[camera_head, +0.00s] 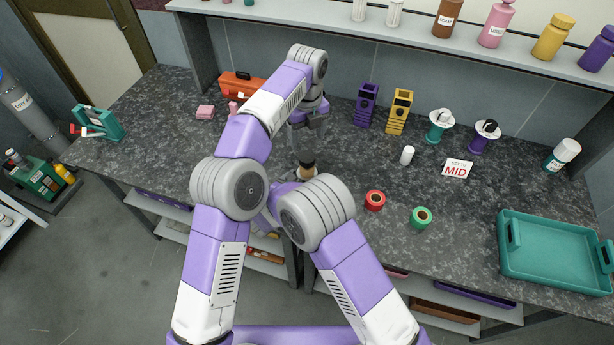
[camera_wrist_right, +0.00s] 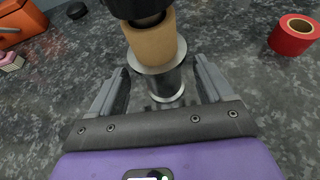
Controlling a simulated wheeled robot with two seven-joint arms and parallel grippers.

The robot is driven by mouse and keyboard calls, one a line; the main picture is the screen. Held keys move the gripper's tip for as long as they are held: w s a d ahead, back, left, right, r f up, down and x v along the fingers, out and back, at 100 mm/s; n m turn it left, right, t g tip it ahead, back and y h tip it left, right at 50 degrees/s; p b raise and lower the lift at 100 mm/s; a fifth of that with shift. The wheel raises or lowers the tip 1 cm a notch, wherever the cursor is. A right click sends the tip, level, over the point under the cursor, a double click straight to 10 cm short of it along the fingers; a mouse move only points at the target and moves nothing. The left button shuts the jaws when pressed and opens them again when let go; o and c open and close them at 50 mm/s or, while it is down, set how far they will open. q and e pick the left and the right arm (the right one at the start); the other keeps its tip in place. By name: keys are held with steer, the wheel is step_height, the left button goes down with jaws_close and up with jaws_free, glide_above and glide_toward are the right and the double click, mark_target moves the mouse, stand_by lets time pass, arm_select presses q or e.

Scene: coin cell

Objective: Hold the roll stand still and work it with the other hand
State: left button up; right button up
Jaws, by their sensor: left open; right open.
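The roll stand (camera_wrist_right: 163,82) is a metal post on a round flange, carrying a tan roll (camera_wrist_right: 153,44) with a black top (camera_wrist_right: 140,8). It stands on the bench; in the head view the tan roll (camera_head: 306,171) shows just beyond my right arm. My left gripper (camera_head: 307,132) points down above the stand, open; whether its fingers are around the black top cannot be told. My right gripper (camera_wrist_right: 160,76) is open, low, with one finger on each side of the metal post and gaps visible. In the head view my right arm hides it.
A red roll (camera_head: 375,200) and a green roll (camera_head: 421,217) lie to the right. A sign reading "MID" (camera_head: 457,168), a white cylinder (camera_head: 407,155) and a teal tray (camera_head: 555,280) are further right. An orange toolbox (camera_head: 243,85) stands behind my left arm.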

mark_target(307, 156)
steer(key=shift+x, duration=2.45)
jaws_close()
arm_select(q)
steer(key=shift+d, duration=0.1)
steer(key=shift+f, duration=0.1)
steer(key=shift+w, duration=0.1)
steer(key=shift+f, duration=3.9)
